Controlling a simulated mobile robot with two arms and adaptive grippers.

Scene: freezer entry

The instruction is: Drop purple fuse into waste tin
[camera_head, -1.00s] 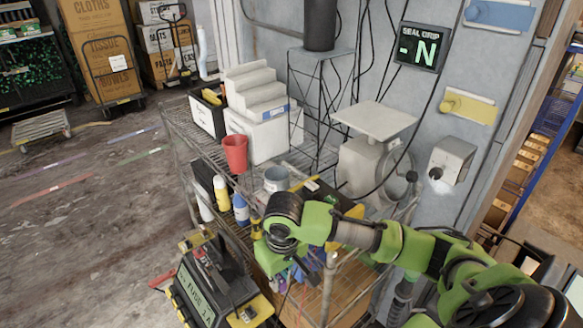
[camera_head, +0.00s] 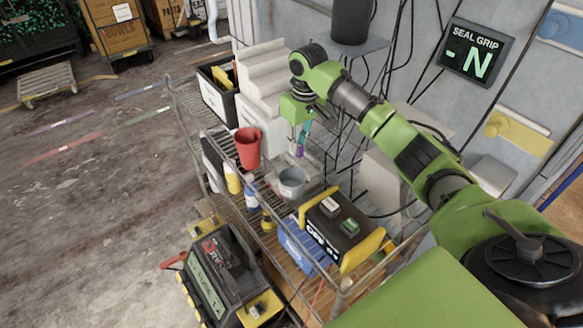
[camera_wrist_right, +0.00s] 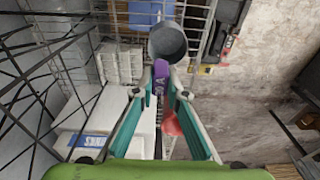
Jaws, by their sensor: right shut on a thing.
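My right gripper (camera_head: 302,140) points down over the cart's top shelf and is shut on the purple fuse (camera_head: 300,150). In the right wrist view the purple fuse (camera_wrist_right: 161,72) sits between the teal fingertips (camera_wrist_right: 160,88). The grey round tin (camera_head: 292,184) stands open on the shelf, nearer the front than the fuse. It also shows in the right wrist view (camera_wrist_right: 168,42), just beyond the fingertips. The fuse appears above and behind the tin, not inside it. The tin's bottom is not clear to see. My left gripper is not in view.
A red cup (camera_head: 248,148) stands left of the tin, and a black and yellow box (camera_head: 342,230) to its right. White stepped blocks (camera_head: 262,75) stand behind. A tester with a screen (camera_head: 222,278) is at the lower left. Cables hang along the wall.

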